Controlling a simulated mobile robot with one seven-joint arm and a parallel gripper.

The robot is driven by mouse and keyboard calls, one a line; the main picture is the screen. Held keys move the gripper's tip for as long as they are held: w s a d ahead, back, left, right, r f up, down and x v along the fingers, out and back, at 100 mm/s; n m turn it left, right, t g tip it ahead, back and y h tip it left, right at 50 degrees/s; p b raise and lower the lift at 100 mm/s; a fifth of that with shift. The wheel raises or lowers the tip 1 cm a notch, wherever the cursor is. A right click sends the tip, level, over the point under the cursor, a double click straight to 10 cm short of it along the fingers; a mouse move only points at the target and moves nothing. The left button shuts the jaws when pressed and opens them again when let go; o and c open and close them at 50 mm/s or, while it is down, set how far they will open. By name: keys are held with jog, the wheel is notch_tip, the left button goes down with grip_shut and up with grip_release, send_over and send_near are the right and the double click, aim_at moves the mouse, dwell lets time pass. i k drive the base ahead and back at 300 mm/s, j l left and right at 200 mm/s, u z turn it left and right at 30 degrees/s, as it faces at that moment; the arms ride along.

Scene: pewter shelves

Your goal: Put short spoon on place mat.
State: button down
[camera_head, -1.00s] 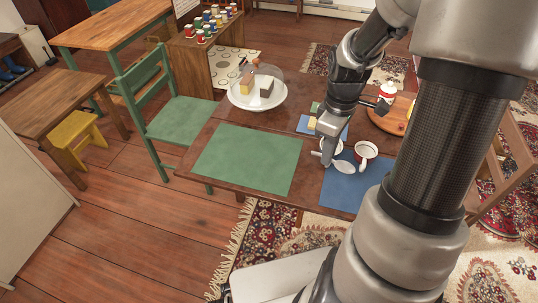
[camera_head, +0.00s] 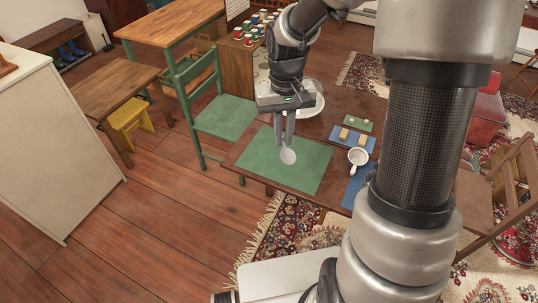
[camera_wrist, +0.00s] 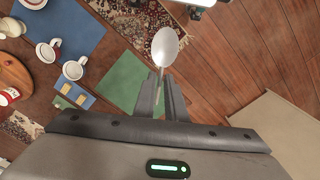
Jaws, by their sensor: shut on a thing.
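A short silver spoon (camera_head: 288,157) hangs from my gripper (camera_head: 284,143), bowl away from the fingers. My gripper is shut on the spoon's handle, which is mostly hidden between the fingers. In the wrist view the spoon's bowl (camera_wrist: 165,45) extends beyond the fingertips (camera_wrist: 160,78). A green place mat (camera_head: 305,170) lies on the brown table, and the spoon appears over it in the head view. In the wrist view the green mat (camera_wrist: 118,85) is left of the fingers and below the spoon. A blue mat (camera_head: 354,190) lies further right, partly hidden by my arm.
A white plate (camera_head: 312,108) is behind my gripper. A green chair (camera_head: 226,117) stands left of the table.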

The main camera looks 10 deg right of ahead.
aim_at(270, 138)
jog(key=i+j+u, duration=0.25)
jog(key=j+u, duration=0.15)
jog(key=i+j+u, duration=0.3)
jog(key=u, duration=0.15)
jog(key=i+j, duration=0.15)
jog(key=i, duration=0.25)
jog(key=i+j, duration=0.15)
jog(key=i, duration=0.2)
jog(key=i+j, duration=0.1)
jog(key=i, duration=0.3)
jog(key=i+z, duration=0.2)
jog(key=z, duration=0.2)
jog(key=i+j+z, duration=0.1)
jog(key=z, duration=0.35)
jog(key=i+j+z, duration=0.25)
jog(key=z, duration=0.15)
jog(key=i+j+z, duration=0.1)
jog(key=z, duration=0.3)
jog(key=i+j+z, duration=0.15)
jog(key=z, duration=0.25)
jog(key=i+j+z, duration=0.15)
jog(key=z, duration=0.2)
jog(key=i+j+z, duration=0.15)
jog(key=z, duration=0.25)
jog(key=j, duration=0.1)
